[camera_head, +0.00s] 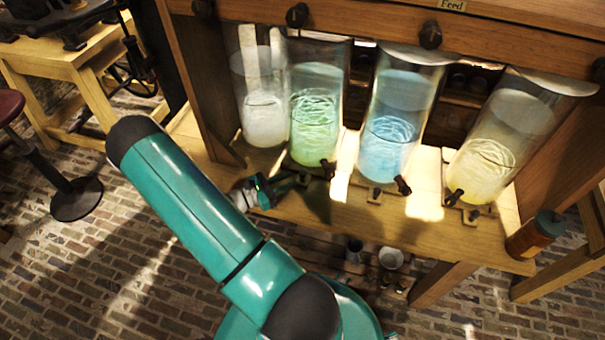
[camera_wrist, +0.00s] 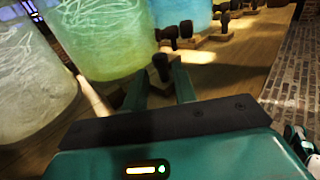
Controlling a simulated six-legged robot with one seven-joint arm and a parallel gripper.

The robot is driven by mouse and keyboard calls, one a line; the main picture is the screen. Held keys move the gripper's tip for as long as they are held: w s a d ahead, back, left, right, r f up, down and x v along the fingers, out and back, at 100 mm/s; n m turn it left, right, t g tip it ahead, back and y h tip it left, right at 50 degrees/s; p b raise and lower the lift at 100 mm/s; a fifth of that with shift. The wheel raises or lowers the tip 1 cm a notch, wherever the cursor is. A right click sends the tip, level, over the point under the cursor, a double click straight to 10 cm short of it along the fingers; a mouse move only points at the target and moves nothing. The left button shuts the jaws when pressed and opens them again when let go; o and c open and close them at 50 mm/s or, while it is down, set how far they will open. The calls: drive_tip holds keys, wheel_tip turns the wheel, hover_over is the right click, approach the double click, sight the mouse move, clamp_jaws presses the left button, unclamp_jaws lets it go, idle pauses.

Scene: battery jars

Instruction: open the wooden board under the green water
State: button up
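The jar of green water (camera_head: 314,125) stands second from the left on the wooden bench, with a dark tap (camera_head: 328,169) at its foot. It also shows in the wrist view (camera_wrist: 105,35). The small board beneath it is mostly hidden by my gripper in the head view, and I cannot make out its edges. My gripper (camera_head: 297,181) is low at the bench top, just in front of the green jar. In the wrist view its two fingers (camera_wrist: 159,86) are apart, with a dark knob (camera_wrist: 161,66) beyond or between them; contact cannot be told.
A pale jar (camera_head: 264,118) stands left of the green one; blue (camera_head: 388,135) and yellow (camera_head: 487,160) jars stand right. Small boards with dark knobs sit before the blue (camera_head: 375,196) and yellow ones. A brown bottle (camera_head: 535,234) stands at the bench's right end.

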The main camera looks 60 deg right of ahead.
sight(302, 174)
drive_tip(key=x, duration=0.6)
clamp_jaws()
